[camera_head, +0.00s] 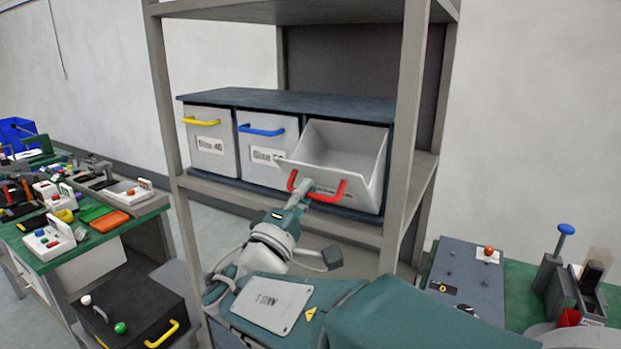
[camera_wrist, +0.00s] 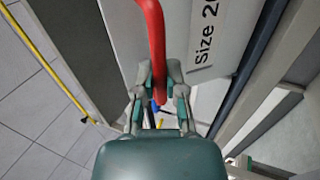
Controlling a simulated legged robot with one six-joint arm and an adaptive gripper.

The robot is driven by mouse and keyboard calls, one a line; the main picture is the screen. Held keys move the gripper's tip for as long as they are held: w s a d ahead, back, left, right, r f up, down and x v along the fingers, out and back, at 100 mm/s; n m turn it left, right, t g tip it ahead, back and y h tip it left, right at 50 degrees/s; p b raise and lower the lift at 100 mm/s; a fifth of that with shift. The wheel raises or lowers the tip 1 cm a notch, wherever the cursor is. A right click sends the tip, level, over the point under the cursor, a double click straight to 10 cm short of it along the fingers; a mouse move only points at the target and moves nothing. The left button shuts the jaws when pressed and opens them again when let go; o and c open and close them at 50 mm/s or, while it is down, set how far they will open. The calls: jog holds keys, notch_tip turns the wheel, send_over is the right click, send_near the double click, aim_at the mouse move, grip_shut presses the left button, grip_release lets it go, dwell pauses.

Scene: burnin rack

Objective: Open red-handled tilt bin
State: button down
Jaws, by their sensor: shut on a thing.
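The red-handled tilt bin (camera_head: 345,157) is the right one of three grey bins in the rack. It is tilted forward and its top gapes open; the inside looks empty. Its red handle (camera_head: 328,196) is on the lower front, and my gripper (camera_head: 305,186) is at the handle's left part. In the wrist view the red handle (camera_wrist: 154,40) runs down between the two fingers of my gripper (camera_wrist: 158,88), which are shut on it. The bin's front with a "Size 2…" label (camera_wrist: 205,42) shows beside it.
The yellow-handled bin (camera_head: 211,145) and blue-handled bin (camera_head: 264,155) are shut to the left. A rack post (camera_head: 402,140) stands close to the right. A cluttered green workbench (camera_head: 95,235) is at the left, a grey panel (camera_head: 465,275) at the lower right.

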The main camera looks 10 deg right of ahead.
jog(key=shift+s+a+f, duration=0.15)
jog(key=shift+f, duration=0.25)
jog(key=shift+s+a+f, duration=0.1)
jog(key=shift+f, duration=0.25)
jog(key=c, duration=0.7)
grip_release()
jog(key=shift+w, duration=0.1)
jog(key=shift+a, duration=0.1)
jog(key=v, duration=1.2)
